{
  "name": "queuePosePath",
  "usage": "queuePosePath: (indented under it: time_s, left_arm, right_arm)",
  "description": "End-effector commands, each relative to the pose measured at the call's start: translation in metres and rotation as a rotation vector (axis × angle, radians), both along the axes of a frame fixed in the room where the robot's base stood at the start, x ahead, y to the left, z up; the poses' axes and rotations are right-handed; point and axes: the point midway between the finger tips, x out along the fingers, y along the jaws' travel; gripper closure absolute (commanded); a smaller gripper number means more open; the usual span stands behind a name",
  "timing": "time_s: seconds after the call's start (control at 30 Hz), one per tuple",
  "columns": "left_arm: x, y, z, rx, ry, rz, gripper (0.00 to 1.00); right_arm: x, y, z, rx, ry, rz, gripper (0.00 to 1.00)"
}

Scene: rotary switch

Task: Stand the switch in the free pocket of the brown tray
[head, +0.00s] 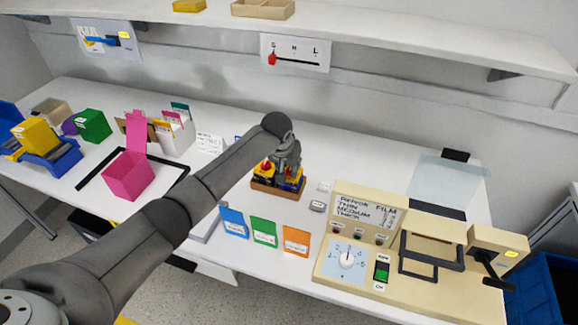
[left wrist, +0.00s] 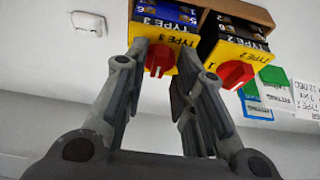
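The brown tray (head: 278,192) stands on the white table, below my left gripper (head: 284,160). In the left wrist view its wall (left wrist: 255,11) shows at the top. A switch with a yellow TYPE 3 face and red knob (left wrist: 159,59) sits in one pocket, seemingly upright. A second switch, marked TYPE 2 (left wrist: 237,72), stands in the other pocket. My left gripper's fingertips (left wrist: 162,52) are on either side of the TYPE 3 knob, over its face. Whether they press on it cannot be told. My right gripper is not in view.
Blue, green and orange labelled cards (head: 264,232) stand in front of the tray. A beige control panel (head: 345,262) stands to the right. A pink box (head: 129,176) and a card file (head: 175,132) are at the left.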

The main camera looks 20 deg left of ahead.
Motion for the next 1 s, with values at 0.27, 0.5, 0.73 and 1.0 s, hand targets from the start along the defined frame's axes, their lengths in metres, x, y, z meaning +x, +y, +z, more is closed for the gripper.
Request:
queuePosePath:
  time_s: [0.27,0.5,0.73,1.0]
  left_arm:
    - [0.000,0.000,0.000,0.000,0.000,0.000,0.68]
    - [-0.004,0.000,0.014,-0.001,-0.003,-0.001,0.68]
    - [-0.020,0.000,0.053,-0.001,-0.006,-0.003,0.68]
    - [-0.039,0.001,0.099,-0.001,-0.004,-0.001,0.68]
  right_arm:
    - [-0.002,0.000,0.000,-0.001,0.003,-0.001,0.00]
    - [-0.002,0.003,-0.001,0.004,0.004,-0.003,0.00]
    - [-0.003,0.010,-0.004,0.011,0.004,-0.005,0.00]
    - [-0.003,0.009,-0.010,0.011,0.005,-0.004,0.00]
